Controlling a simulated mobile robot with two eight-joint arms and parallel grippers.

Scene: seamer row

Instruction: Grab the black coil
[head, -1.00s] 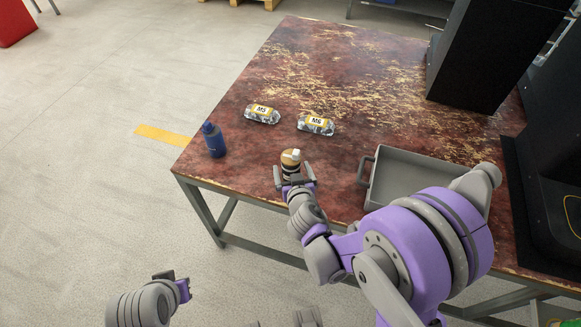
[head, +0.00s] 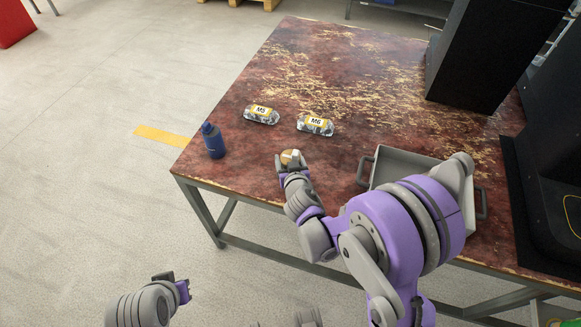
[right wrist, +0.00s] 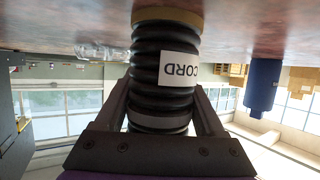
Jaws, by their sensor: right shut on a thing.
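The black coil (right wrist: 163,75) is a ribbed black cylinder with a tan end and a white label reading CORD, upside down in the right wrist view. In the head view its tan top (head: 290,156) shows near the table's front edge, with the rest mostly hidden by my gripper. My right gripper (head: 291,165) is shut on the coil, one finger on each side of it in the right wrist view (right wrist: 165,105). My left gripper (head: 177,284) hangs over the floor at the lower left, away from the table. Its finger gap is unclear.
A blue bottle (head: 213,141) stands at the table's left corner. Two clear bags, M5 (head: 261,115) and M6 (head: 316,125), lie behind the coil. A grey tray (head: 383,157) is to the right, partly behind my arm. The table (head: 330,65) is clear farther back.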

